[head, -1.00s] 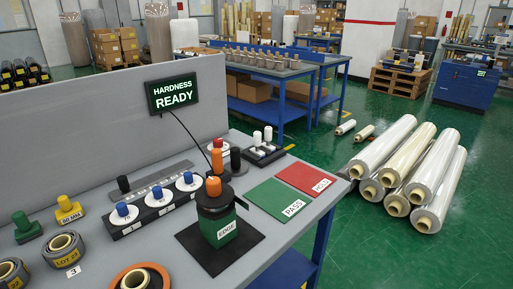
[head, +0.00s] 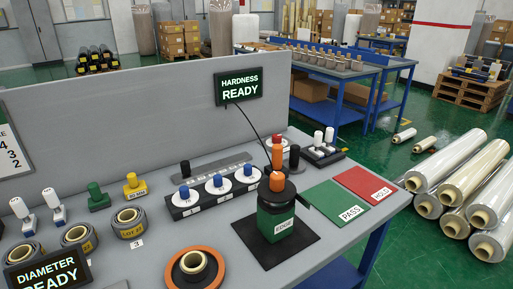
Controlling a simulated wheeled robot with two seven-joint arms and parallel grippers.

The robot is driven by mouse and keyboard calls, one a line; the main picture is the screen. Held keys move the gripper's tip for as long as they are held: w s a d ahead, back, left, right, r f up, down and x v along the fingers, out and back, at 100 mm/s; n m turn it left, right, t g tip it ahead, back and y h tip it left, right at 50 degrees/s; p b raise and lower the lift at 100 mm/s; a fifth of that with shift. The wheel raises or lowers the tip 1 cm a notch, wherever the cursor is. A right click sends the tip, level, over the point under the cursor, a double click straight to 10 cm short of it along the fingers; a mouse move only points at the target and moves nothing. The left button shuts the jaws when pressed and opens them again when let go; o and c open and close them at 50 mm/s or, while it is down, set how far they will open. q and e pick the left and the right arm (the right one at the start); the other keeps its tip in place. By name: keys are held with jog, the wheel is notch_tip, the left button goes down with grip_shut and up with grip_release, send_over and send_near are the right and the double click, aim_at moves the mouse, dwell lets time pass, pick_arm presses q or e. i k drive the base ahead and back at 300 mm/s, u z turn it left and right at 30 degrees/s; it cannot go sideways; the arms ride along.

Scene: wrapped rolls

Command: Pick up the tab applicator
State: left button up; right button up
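Nothing in view is labelled as a tab applicator, so I cannot tell which object it is. A dark green and black device (head: 277,219) with an orange knob and a label that seems to read EDGE stands upright on a black mat (head: 262,249). Two white-handled tools (head: 54,206) stand at the left of the grey bench. Green (head: 98,198) and yellow (head: 133,187) knobbed blocks stand beside them. A black holder (head: 319,150) with white-topped pieces is at the back right of the bench. Neither of my grippers is in view.
A black block (head: 215,194) holds three blue-knobbed discs. PASS (head: 337,203) and HOLD (head: 367,185) pads lie right. A grey panel (head: 120,120) backs the bench.

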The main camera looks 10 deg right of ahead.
aim_at(316, 142)
jog(key=u, duration=3.4)
jog(key=k, duration=2.5)
jog(key=z, duration=1.35)
